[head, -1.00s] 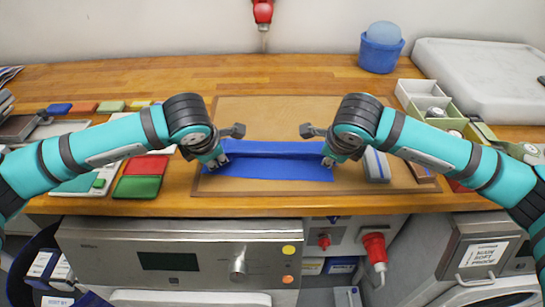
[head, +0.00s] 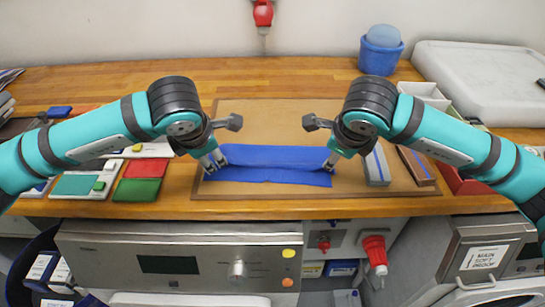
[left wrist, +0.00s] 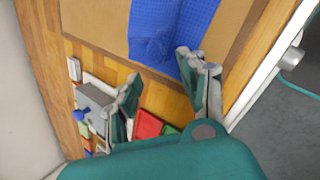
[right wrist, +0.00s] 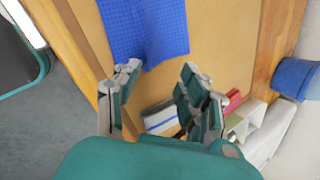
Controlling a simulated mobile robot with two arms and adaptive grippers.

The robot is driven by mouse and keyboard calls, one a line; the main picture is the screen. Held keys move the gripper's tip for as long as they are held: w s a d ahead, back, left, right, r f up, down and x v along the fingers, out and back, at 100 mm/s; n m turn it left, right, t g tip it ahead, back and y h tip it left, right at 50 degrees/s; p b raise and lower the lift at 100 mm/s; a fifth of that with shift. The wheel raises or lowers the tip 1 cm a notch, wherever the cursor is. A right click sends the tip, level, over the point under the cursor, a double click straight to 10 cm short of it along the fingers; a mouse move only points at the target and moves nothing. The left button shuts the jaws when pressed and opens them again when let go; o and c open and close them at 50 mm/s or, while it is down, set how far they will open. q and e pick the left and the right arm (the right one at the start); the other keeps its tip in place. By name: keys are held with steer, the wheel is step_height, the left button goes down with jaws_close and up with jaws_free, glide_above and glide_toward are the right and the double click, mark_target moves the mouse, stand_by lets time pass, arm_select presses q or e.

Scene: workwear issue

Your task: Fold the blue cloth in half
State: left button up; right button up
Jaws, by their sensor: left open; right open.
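The blue cloth (head: 270,158) lies on the brown board, long side across the picture. A crease or layer edge runs along its length, with a strip of cloth showing in front of it. My left gripper (head: 213,162) is open at the cloth's left end, and my right gripper (head: 332,161) is open at its right end. In the left wrist view the cloth (left wrist: 165,25) lies beyond the open, empty fingers (left wrist: 163,82). In the right wrist view the cloth (right wrist: 145,28) also lies beyond open, empty fingers (right wrist: 158,85). I cannot tell whether any fingertip touches it.
The brown board (head: 270,118) is bare behind the cloth. Red and green pads (head: 138,188) lie left of it; a grey block (head: 376,167) lies to the right. A blue bucket (head: 380,55) stands at the back. The counter's front edge is close.

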arm_select(q)
steer(key=shift+s+f+v, duration=0.1)
steer(key=shift+s+v, duration=0.1)
steer(key=shift+v, duration=1.15)
steer(key=shift+s+f+v, duration=0.15)
steer(key=shift+s+v, duration=0.05)
steer(key=shift+v, duration=1.1)
arm_select(e)
steer(key=shift+s+f+v, duration=0.1)
steer(key=shift+s+v, duration=0.1)
steer(key=shift+v, duration=1.1)
steer(key=shift+s+f+v, duration=0.1)
steer(key=shift+s+v, duration=0.05)
steer(key=shift+v, duration=1.2)
